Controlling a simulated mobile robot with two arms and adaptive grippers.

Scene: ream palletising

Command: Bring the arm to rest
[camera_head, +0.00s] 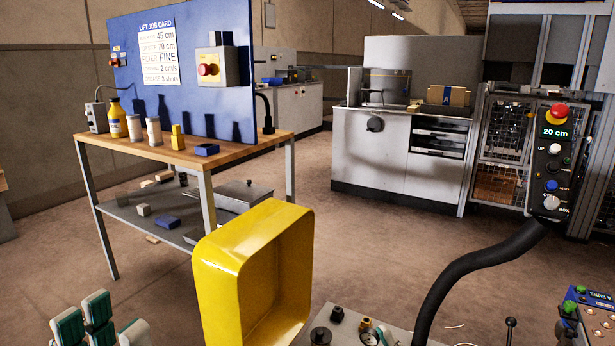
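My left gripper (101,322) shows at the bottom left corner. Only the ends of its teal and white fingers are in the picture, pointing upward; the rest is cut off by the lower edge. The fingertips stand near one another with narrow gaps, and I cannot tell whether the gripper is open or shut. Nothing is visible between the fingertips. It is left of the yellow open-fronted housing (222,285) and apart from it. My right gripper is not in view.
A wooden-topped bench (165,152) with bottles and a blue board (190,100) stands at the left. A black hose (470,264) rises to a control pendant (553,160) reading 20 cm. A grey cabinet (370,155) stands behind. Open floor (390,235) lies between.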

